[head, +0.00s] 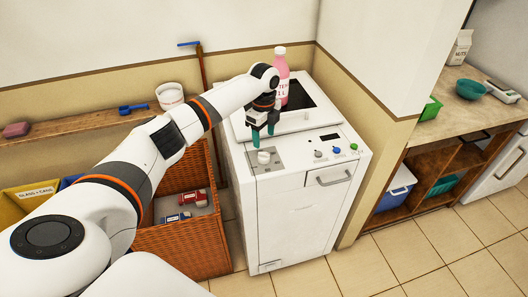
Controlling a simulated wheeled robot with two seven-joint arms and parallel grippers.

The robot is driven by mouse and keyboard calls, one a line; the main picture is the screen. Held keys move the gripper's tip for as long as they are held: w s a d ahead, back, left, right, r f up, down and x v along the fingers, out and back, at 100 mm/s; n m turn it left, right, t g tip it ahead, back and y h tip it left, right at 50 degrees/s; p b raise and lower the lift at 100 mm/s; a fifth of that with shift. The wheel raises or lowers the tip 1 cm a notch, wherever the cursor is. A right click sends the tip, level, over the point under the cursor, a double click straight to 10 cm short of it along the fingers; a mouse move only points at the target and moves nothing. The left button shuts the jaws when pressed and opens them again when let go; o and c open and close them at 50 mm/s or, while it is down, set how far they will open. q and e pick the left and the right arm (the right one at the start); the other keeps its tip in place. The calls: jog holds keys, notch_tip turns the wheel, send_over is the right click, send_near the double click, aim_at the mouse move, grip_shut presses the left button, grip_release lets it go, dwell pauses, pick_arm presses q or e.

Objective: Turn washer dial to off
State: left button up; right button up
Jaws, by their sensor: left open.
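The white washer (300,205) stands in the middle of the head view. A round white dial (264,157) sits on a grey plate at the left of its top front. Grey (318,153), blue (337,150) and green (354,147) knobs sit in a row to the right, below a small dark display (329,136). I cannot read a pointer or the off mark. My left gripper (263,137) is open and empty, its teal fingertips pointing down just above and behind the white dial, seemingly apart from it. My right gripper is not in view.
A pink bottle (281,75) stands at the back of the washer, close behind my left wrist. A wicker basket (175,245) with red and blue packs stands left of the washer. A wooden shelf (75,124) runs along the wall. Tiled floor in front is clear.

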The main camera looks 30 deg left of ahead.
aim_at(264, 153)
pick_arm(q)
notch_tip(264, 153, down, 8)
jog(key=shift+f+p, duration=0.1)
jog(key=shift+p, duration=0.2)
jog(key=c, duration=1)
